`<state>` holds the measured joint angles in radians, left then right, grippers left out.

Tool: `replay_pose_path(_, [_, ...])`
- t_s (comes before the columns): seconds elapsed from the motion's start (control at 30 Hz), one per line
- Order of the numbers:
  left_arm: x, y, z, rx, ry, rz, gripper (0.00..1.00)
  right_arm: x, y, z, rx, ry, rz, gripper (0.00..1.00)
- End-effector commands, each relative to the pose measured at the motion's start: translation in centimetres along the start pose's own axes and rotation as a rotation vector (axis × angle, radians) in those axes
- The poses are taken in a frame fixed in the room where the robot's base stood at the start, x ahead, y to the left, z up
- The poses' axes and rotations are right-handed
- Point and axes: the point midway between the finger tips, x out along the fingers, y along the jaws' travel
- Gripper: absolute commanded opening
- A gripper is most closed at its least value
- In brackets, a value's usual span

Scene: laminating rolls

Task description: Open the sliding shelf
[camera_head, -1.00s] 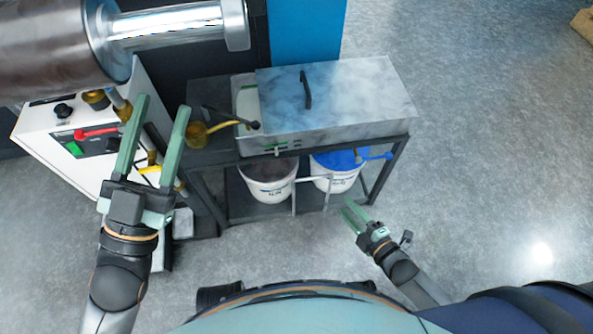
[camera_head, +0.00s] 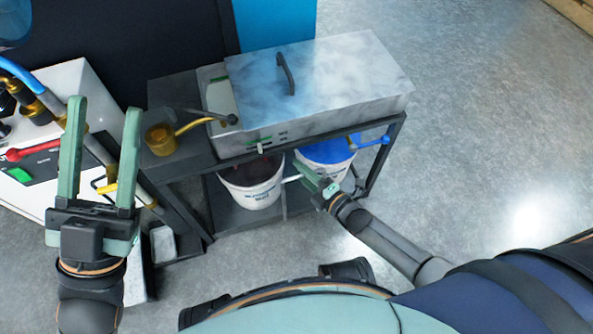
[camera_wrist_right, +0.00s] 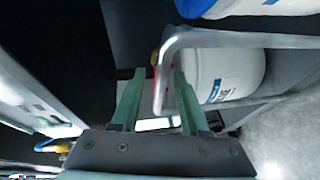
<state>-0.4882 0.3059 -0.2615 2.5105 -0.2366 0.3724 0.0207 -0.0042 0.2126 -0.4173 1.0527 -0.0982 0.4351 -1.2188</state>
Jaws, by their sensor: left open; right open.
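The sliding shelf (camera_head: 234,214) is the low dark shelf of the black table frame, carrying two white buckets. Its pale bar handle (camera_head: 292,179) shows in front of the buckets, partly hidden by my right gripper (camera_head: 309,178). In the right wrist view the grey handle (camera_wrist_right: 240,40) is large, and its bent end reaches between the two green fingers of the open right gripper (camera_wrist_right: 158,100). Whether the fingers touch it I cannot tell. My left gripper (camera_head: 103,107) is open and empty, raised in front of the control panel.
A dark-filled bucket (camera_head: 252,195) and a blue-filled bucket (camera_head: 325,172) stand on the shelf. Above them is a grey lidded metal box (camera_head: 320,75) on the table. A control panel (camera_head: 40,160) stands at left. The floor to the right is clear.

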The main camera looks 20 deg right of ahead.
Motion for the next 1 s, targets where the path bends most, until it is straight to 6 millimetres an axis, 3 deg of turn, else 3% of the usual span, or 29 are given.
replay_pose_path(0.2, [-0.7, 0.5, 0.8, 0.008, -0.005, 0.005, 0.5, 2.1, -0.1, 0.0, 0.001, 0.0, 0.0, 0.45])
replay_pose_path(0.53, [-0.7, 0.6, 0.8, 0.007, -0.007, 0.005, 0.5, 2.3, 0.0, 0.0, 0.001, 0.0, -0.001, 0.43])
replay_pose_path(0.9, [-0.7, 0.6, 0.8, 0.006, -0.007, 0.005, 0.5, 2.3, 0.0, 0.0, 0.001, 0.0, -0.001, 0.02])
replay_pose_path(1.0, [-0.7, 0.6, 0.8, 0.006, -0.007, 0.005, 0.5, 2.3, 0.0, 0.0, 0.001, 0.0, -0.001, 0.0])
